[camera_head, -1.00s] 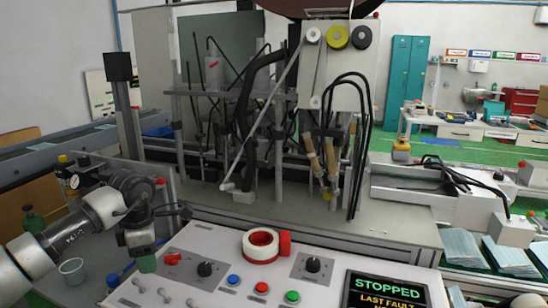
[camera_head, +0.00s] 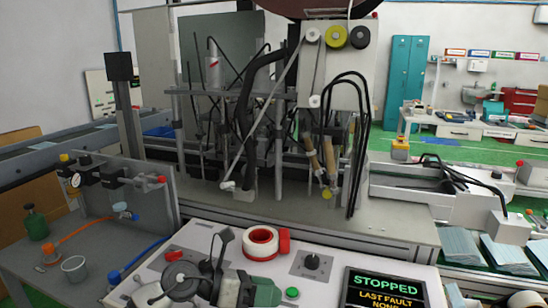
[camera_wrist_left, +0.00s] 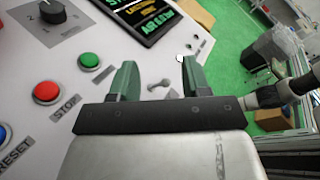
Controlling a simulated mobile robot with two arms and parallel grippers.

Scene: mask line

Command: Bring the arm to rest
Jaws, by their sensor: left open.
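My left gripper (camera_head: 268,291) is low over the front of the white control panel (camera_head: 334,244) in the head view, just left of the green button (camera_head: 292,293). In the left wrist view its two green fingers (camera_wrist_left: 158,78) are apart with nothing held between them. The panel and a small toggle switch show beyond the fingers. The green button (camera_wrist_left: 89,61) and the red stop button (camera_wrist_left: 46,91) lie left of the fingers there. My arm hides the blue and red buttons in the head view. My right gripper is not seen.
A white and red tape roll (camera_head: 262,243) sits on the panel behind my left arm. A black knob (camera_head: 312,262) and the screen reading STOPPED (camera_head: 388,290) are to the right. A clear cup (camera_head: 74,267) and green bottle (camera_head: 36,224) stand on the left bench.

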